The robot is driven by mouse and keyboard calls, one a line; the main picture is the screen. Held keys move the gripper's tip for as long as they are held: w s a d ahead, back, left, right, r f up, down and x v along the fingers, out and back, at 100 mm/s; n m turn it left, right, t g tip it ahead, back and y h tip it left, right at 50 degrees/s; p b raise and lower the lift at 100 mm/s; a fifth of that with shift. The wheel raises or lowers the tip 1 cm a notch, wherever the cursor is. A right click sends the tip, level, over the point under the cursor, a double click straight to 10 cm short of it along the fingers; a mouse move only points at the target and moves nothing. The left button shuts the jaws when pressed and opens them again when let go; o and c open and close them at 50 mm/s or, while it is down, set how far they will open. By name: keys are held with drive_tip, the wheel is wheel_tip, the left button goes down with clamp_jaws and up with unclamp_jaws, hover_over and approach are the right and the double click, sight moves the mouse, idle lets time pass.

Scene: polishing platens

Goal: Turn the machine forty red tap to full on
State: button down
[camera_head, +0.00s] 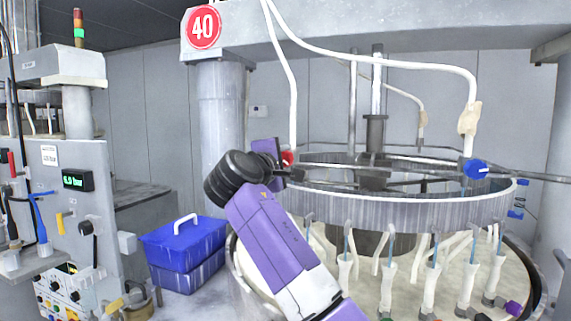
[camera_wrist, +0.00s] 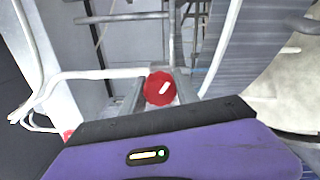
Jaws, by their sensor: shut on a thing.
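The machine forty sign (camera_head: 204,27) is a red disc on the overhead beam. The red tap (camera_head: 287,157) is small in the head view, at the lower end of a white hose and mostly hidden by my gripper. In the wrist view the red tap (camera_wrist: 152,84) is a round knob with a short white mark that runs diagonally. My gripper (camera_head: 283,166) reaches it from the left; in the wrist view my gripper (camera_wrist: 160,92) has one finger on each side of the knob and is shut on it.
A blue tap (camera_head: 477,168) hangs on another white hose at the right. The ring-shaped platen rim (camera_head: 400,212) lies right beside my gripper. A blue box (camera_head: 183,245) with a white handle stands left of the machine. A control panel (camera_head: 70,215) stands at far left.

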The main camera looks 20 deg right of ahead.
drive_tip(key=m+b, duration=0.1)
drive_tip(key=m, duration=0.4)
drive_tip(key=shift+f+m+b, duration=0.15)
drive_tip(key=shift+m+b, duration=0.15)
drive_tip(key=shift+b, duration=0.05)
drive_tip(key=m+b, duration=0.1)
drive_tip(key=m, duration=0.4)
drive_tip(key=shift+m+b, duration=0.3)
drive_tip(key=shift+m, duration=0.1)
drive_tip(key=c, duration=0.9)
unclamp_jaws()
drive_tip(key=b+v, duration=0.2)
drive_tip(key=v, duration=0.6)
